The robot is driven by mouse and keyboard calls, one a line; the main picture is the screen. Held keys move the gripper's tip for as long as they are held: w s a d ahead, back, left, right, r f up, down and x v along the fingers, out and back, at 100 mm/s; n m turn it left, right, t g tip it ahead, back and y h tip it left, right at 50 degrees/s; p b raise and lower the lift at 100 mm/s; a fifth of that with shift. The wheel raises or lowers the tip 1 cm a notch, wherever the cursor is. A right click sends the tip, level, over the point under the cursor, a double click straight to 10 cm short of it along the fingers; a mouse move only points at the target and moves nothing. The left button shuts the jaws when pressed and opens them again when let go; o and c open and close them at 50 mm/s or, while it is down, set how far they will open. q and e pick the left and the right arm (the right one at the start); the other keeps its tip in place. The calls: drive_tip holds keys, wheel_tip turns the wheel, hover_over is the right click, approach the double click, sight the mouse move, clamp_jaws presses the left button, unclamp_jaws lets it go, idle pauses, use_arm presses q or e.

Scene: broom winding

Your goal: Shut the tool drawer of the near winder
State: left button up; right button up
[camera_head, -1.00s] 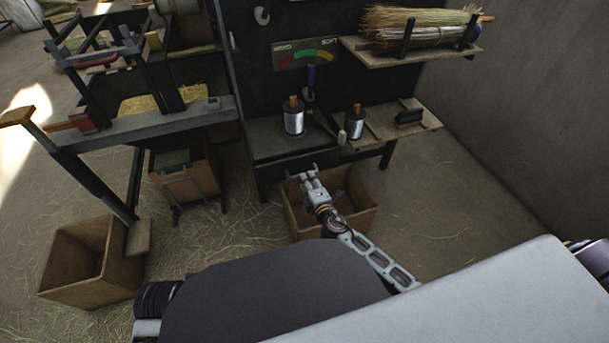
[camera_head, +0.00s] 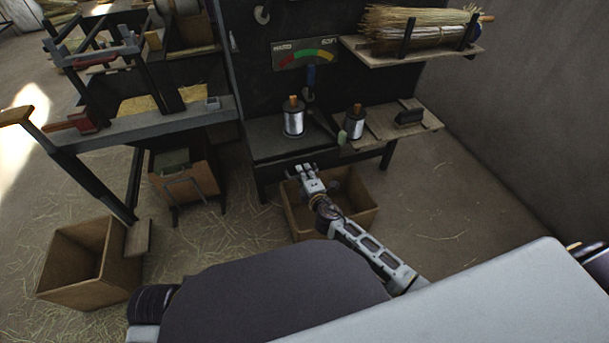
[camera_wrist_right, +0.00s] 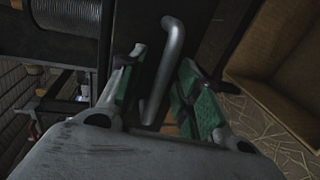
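A grey bent metal handle (camera_wrist_right: 167,65) stands on a dark front face in the right wrist view, and I take it as the drawer's pull. My right gripper (camera_wrist_right: 158,92), with green-padded fingers, is open, with the handle between its fingers. A gap shows on the right finger's side; contact with the left finger is unclear. In the head view my right gripper (camera_head: 305,172) is at the front edge of the dark winder bench (camera_head: 272,150). The drawer itself is mostly hidden there, so how far it stands out is unclear. My left gripper is not in view.
A wooden crate (camera_head: 362,217) stands on the floor below my right gripper. Wire spools (camera_head: 293,122) and (camera_head: 355,125) stand on the bench and side shelf. A second winder (camera_head: 150,122) and another crate (camera_head: 75,265) are at the left. Straw-strewn floor is open at the right.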

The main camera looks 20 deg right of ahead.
clamp_jaws()
drive_tip(key=shift+w+r, duration=0.15)
drive_tip(key=shift+w, duration=1.05)
unclamp_jaws()
drive_tip(key=shift+w+a, duration=0.1)
drive_tip(key=shift+w, duration=0.05)
drive_tip(key=shift+s, duration=0.2)
drive_tip(key=v, duration=1.1)
drive_tip(key=shift+s, duration=0.3)
